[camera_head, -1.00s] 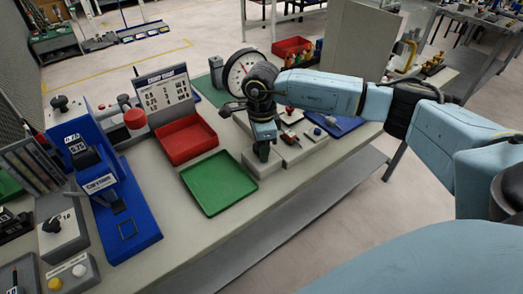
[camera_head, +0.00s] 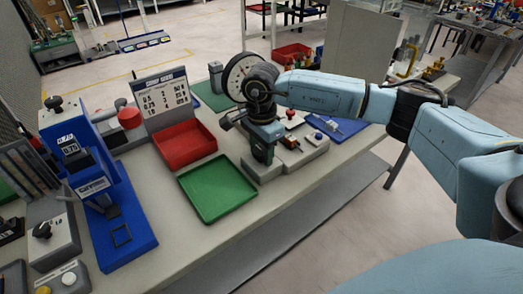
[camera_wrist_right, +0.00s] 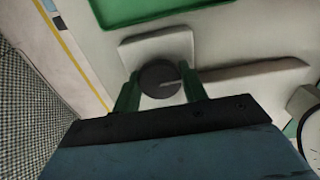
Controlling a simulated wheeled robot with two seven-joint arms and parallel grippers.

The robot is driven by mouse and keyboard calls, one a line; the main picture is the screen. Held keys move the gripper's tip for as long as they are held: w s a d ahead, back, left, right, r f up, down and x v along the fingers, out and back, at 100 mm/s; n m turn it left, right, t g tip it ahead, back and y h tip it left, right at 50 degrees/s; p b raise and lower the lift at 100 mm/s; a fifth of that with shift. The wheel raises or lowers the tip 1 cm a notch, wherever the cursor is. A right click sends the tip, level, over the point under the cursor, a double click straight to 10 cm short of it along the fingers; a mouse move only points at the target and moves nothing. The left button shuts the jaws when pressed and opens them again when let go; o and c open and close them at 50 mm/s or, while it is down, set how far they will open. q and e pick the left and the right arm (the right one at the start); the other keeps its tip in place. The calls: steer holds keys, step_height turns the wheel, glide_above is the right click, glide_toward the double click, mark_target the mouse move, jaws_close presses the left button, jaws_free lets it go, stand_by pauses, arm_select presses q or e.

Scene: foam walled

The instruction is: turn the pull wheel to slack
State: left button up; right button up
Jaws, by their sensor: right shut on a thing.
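My right gripper (camera_head: 262,158) points down over a pale block (camera_head: 258,173) on the bench, to the right of the green tray. In the right wrist view its two green fingers (camera_wrist_right: 160,92) are closed on opposite sides of a dark round wheel (camera_wrist_right: 158,77), with a light pointer line on its right side. The wheel sits on the pale block (camera_wrist_right: 140,50). In the head view the gripper hides the wheel. A round dial gauge (camera_head: 236,76) stands behind, partly covered by my right wrist, and I cannot read it. My left gripper is not in view.
The green tray (camera_head: 217,188) and red tray (camera_head: 186,144) lie left of the gripper. A blue crimp machine (camera_head: 130,235) stands further left, and a printed chart (camera_head: 165,97) stands behind. A fixture with a red knob (camera_head: 290,113) and a blue tray (camera_head: 340,127) are to the right.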

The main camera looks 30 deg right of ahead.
mark_target(261, 150)
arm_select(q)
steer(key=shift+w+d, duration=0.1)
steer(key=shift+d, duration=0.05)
arm_select(e)
steer(key=shift+w+r, duration=0.1)
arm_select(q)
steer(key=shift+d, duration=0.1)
arm_select(e)
steer(key=o, duration=1)
steer(key=shift+c, duration=0.2)
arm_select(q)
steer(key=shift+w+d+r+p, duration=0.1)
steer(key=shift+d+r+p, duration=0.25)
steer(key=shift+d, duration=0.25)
arm_select(e)
step_height(261, 150, up, 13)
steer(key=shift+r, duration=0.15)
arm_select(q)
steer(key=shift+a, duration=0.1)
